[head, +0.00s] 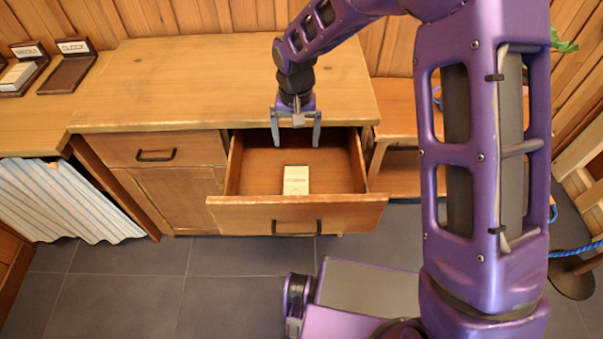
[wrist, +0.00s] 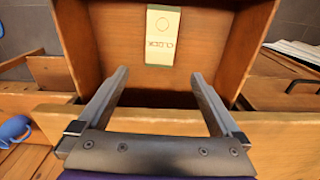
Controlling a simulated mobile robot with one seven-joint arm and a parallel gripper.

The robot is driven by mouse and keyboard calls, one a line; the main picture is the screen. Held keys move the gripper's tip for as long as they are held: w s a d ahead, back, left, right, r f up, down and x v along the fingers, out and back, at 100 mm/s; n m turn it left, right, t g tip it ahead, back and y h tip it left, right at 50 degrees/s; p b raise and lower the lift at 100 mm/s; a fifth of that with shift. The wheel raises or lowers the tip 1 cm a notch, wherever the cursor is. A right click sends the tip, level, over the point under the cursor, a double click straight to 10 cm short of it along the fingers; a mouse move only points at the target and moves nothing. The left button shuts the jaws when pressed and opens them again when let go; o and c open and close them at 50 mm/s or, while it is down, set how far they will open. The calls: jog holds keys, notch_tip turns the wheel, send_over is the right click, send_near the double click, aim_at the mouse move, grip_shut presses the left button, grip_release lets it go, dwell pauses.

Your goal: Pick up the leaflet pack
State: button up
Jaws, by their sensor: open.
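The leaflet pack (head: 296,180) is a small cream block with dark lettering and a green end. It lies in the open drawer (head: 297,201), near the drawer's front. In the wrist view the pack (wrist: 162,35) lies beyond the fingertips, between their lines, with its lettering upside down. My gripper (head: 296,143) is open and empty, pointing down above the back part of the drawer. In the wrist view its two fingers (wrist: 160,75) are spread wide and apart from the pack.
The drawer's side walls and front panel stand around the pack. The cabinet top (head: 200,90) overhangs the drawer's back. A holder labelled CLOCK (head: 73,67) stands empty at the left, beside another holder with a block. A blue mug (wrist: 14,130) shows at left in the wrist view.

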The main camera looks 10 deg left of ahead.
jog(key=b, duration=0.2)
send_over(296, 182)
jog(key=f, duration=1.1)
jog(key=shift+s+d+f, duration=0.25)
jog(key=shift+s+f, duration=0.05)
jog(key=shift+f, duration=0.1)
jog(key=shift+w+a+f+b, duration=0.1)
jog(key=shift+w+f+b, duration=0.1)
jog(key=shift+f, duration=1.35)
jog(key=shift+w+a+f+b, duration=0.1)
jog(key=shift+f+b, duration=0.1)
jog(key=shift+f, duration=1.35)
jog(key=shift+r, duration=0.1)
jog(key=c, duration=1.2)
